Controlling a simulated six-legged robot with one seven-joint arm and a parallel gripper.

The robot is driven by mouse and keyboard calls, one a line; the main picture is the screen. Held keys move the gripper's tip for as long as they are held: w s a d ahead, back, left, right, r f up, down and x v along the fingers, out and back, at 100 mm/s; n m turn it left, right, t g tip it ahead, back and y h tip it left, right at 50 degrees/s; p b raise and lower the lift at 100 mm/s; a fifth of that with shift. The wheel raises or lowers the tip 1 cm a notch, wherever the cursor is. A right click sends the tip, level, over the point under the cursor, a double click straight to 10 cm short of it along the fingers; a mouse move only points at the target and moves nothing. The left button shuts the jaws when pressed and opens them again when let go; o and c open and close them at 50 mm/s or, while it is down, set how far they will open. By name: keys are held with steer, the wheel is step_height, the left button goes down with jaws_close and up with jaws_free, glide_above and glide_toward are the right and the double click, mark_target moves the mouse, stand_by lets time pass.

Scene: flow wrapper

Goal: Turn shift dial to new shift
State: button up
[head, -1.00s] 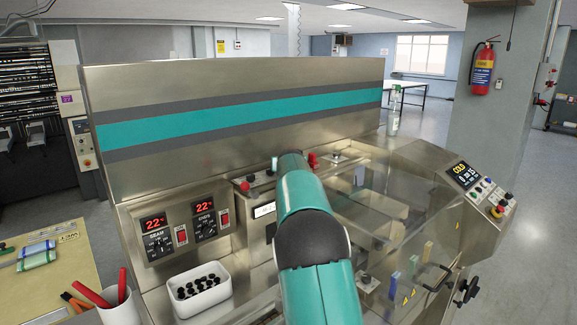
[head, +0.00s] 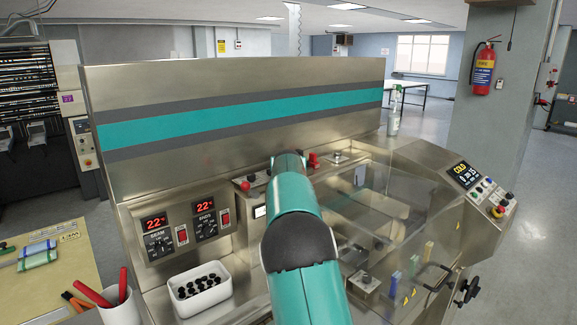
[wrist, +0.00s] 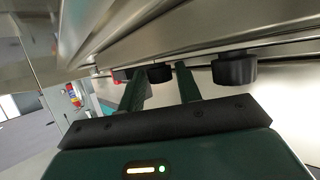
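In the wrist view, my gripper (wrist: 160,70) is open, its two green fingers apart. A small black knob (wrist: 158,73) shows between the fingertips, under a metal panel edge; I see no clear grip on it. A larger black knob (wrist: 234,69) is to the right, outside the fingers. I cannot read any label, so I cannot tell which knob is the shift dial. In the head view, my arm reaches to the machine's upper ledge (head: 240,187) and hides most of the gripper and the knobs there.
The SEAM dial (head: 158,246) and ENDS dial (head: 207,227) sit on the front panel under red displays. A white bin (head: 199,303) of black pieces stands below. A red button (head: 245,186) is left of my arm; a clear cover (head: 410,215) is to the right.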

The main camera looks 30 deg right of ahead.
steer(key=v, duration=1.3)
steer(key=shift+s+a, duration=0.2)
steer(key=shift+s, duration=0.15)
steer(key=shift+r, duration=0.1)
